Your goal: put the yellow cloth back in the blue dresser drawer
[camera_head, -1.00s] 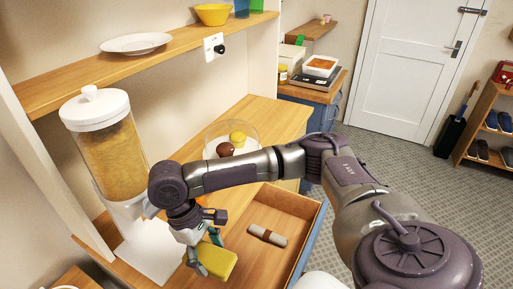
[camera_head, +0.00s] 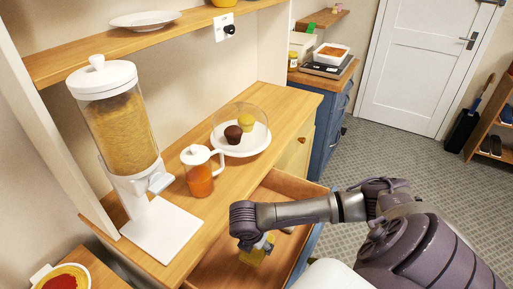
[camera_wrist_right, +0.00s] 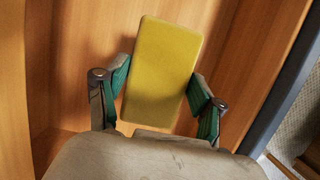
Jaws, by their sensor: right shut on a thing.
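The yellow cloth (camera_head: 253,256), a folded flat block, is held by my right gripper (camera_head: 264,244). In the right wrist view the cloth (camera_wrist_right: 165,70) sits between the two green-padded fingers of the gripper (camera_wrist_right: 160,100), with wooden drawer surfaces behind it. The dresser drawer (camera_head: 290,184) is pulled open, with a wooden inside and a blue front. The cloth and fingers are over or within the drawer; whether the cloth touches the bottom I cannot tell. My right arm hides part of the drawer. My left gripper is not in view.
The counter above holds a cereal dispenser (camera_head: 122,125), an orange-filled jug (camera_head: 200,172) and a domed plate (camera_head: 241,140) with muffins. A rolled item (camera_head: 288,230) in the drawer is mostly hidden by my arm. A bowl (camera_head: 62,279) stands at bottom left.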

